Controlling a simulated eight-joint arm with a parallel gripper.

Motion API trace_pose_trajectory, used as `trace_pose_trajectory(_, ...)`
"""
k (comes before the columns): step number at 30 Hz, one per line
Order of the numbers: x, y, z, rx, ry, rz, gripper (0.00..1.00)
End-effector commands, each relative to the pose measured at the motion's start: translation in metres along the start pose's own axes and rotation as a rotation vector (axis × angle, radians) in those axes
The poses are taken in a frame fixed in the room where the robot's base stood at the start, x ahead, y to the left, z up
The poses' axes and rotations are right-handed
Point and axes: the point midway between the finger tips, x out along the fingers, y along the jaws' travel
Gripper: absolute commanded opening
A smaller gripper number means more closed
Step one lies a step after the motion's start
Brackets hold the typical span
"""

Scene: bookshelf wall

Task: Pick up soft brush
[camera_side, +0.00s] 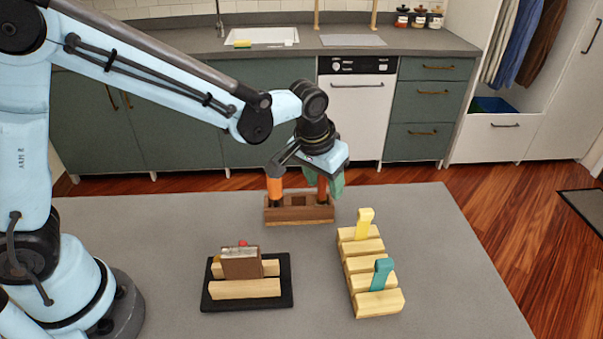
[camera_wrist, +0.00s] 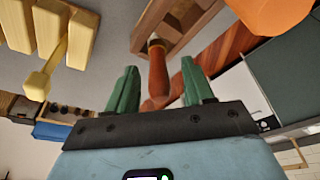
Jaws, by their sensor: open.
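A wooden holder (camera_side: 300,214) stands at the far side of the grey table. A red-brown item with a rounded handle (camera_wrist: 158,72) stands upright in it, and an orange item (camera_side: 275,190) stands in its left end. Which item is the soft brush, I cannot tell for sure; no bristles show. My gripper (camera_side: 329,182) is at the holder's right end, around the red-brown item. In the wrist view the green fingers of my gripper (camera_wrist: 160,82) are open, one on each side of the red-brown handle, with gaps. The holder (camera_wrist: 180,22) and orange item (camera_wrist: 270,14) also show there.
A slotted wooden rack (camera_side: 372,270) at the right holds a yellow item (camera_side: 365,222) and a teal item (camera_side: 381,273). A black tray (camera_side: 290,290) with wooden blocks and a brown piece (camera_side: 242,264) is in front. Table between them is clear.

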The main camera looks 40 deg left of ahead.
Motion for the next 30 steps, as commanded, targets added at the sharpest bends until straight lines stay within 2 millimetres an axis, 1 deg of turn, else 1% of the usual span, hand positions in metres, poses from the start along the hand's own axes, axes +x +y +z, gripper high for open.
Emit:
trace_pose_trajectory(2, 0.0, 0.0, 0.0, 0.0, 0.0, 0.0, 0.52)
trace_pose_trajectory(5, 0.0, 0.0, 0.0, 0.0, 0.0, 0.0, 0.38)
trace_pose_trajectory(12, -0.001, 0.0, 0.0, 0.0, 0.0, 0.0, 0.02)
trace_pose_trajectory(13, -0.001, 0.0, 0.0, 0.0, 0.0, 0.0, 0.0)
trace_pose_trajectory(23, -0.002, 0.0, 0.0, 0.0, 0.0, 0.0, 0.0)
trace_pose_trajectory(26, -0.006, 0.0, -0.002, 0.0, 0.0, 0.0, 0.0)
trace_pose_trajectory(30, -0.017, 0.0, -0.004, 0.0, -0.001, 0.0, 0.0)
